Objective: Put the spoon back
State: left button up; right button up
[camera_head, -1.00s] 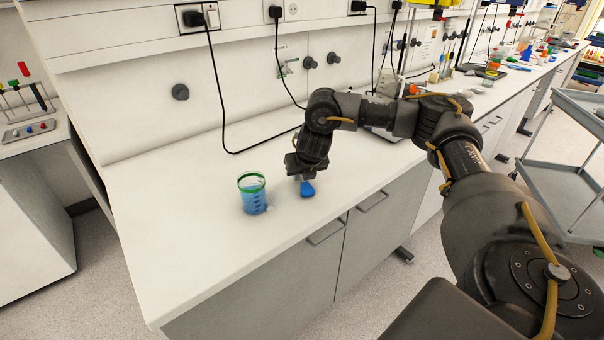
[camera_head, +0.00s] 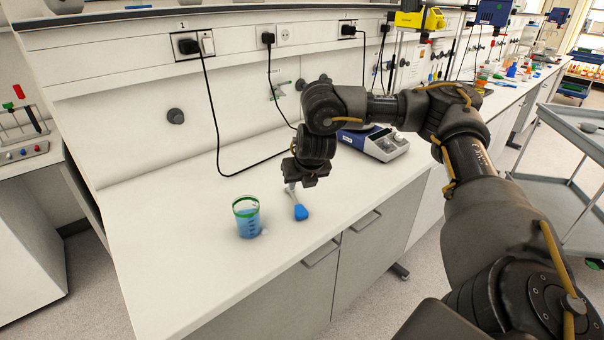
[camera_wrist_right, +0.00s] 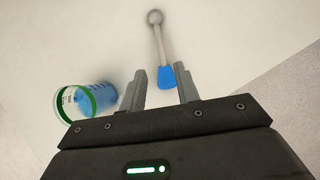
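The spoon (camera_head: 300,212) has a blue handle and a thin grey shaft and appears to lie on the white counter. In the right wrist view the whole spoon (camera_wrist_right: 167,78) shows, its round grey bowl at the far end and the blue handle end nearest me. My right gripper (camera_head: 302,183) is above the spoon. In the right wrist view its fingers (camera_wrist_right: 161,88) are apart, with the handle end seen in the gap and nothing clasped. A clear beaker (camera_head: 247,217) with a green rim and blue content stands left of the spoon. My left gripper is not in view.
The white counter (camera_head: 190,260) is clear around the beaker and spoon. A blue and white device (camera_head: 375,143) stands behind my right arm. Black cables (camera_head: 217,110) hang from wall sockets. A grey cart (camera_head: 570,150) stands at the right.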

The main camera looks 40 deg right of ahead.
jog(key=shift+v, duration=1.15)
